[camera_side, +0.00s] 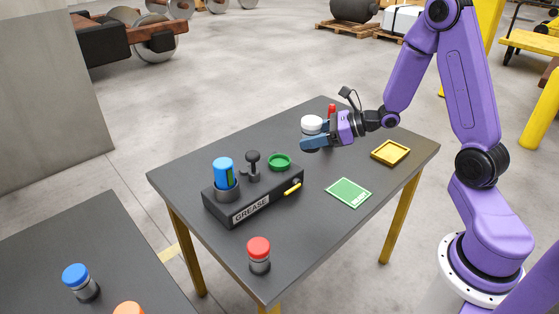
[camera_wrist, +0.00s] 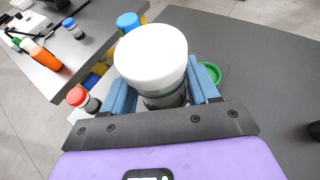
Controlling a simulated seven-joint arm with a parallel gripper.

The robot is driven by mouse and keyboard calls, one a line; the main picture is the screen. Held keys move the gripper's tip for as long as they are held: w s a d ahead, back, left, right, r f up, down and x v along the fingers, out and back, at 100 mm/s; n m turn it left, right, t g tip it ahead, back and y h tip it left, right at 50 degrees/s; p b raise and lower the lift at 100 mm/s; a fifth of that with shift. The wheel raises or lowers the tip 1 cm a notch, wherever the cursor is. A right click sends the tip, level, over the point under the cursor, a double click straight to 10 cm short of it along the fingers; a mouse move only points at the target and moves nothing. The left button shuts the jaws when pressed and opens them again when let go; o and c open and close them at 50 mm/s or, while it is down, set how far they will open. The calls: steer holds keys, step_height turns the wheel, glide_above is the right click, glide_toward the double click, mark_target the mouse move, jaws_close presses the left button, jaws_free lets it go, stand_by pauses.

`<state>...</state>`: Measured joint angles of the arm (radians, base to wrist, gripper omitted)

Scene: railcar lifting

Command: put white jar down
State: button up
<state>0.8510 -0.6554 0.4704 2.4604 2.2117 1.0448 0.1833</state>
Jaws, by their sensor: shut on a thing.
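The white jar (camera_side: 312,123) has a white lid and a dark body. My gripper (camera_side: 316,142) is shut on it, near the back part of the dark table (camera_side: 240,150). In the wrist view the white jar (camera_wrist: 152,58) stands upright between the blue fingers (camera_wrist: 160,88), which press on its dark body from both sides. The jar's bottom is hidden behind the fingers and gripper, so I cannot tell whether it touches the table.
A grease rack (camera_side: 270,200) holds a blue-lidded container (camera_side: 223,170). A red-lidded jar (camera_side: 259,255) stands at the front. A green dish (camera_side: 279,161), green mat (camera_side: 348,193), yellow tray (camera_side: 390,152) and red object (camera_side: 332,110) lie around.

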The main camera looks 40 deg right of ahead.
steer(key=w+f, duration=0.3)
steer(key=w, duration=0.5)
glide_above(280, 164)
steer(key=f, duration=0.5)
steer(key=shift+s+f, duration=0.2)
steer(key=shift+f, duration=0.2)
steer(key=shift+w+f, duration=0.3)
steer(key=shift+f, duration=1.65)
steer(key=shift+f, duration=0.1)
steer(key=o, duration=1.1)
steer(key=shift+c, duration=0.2)
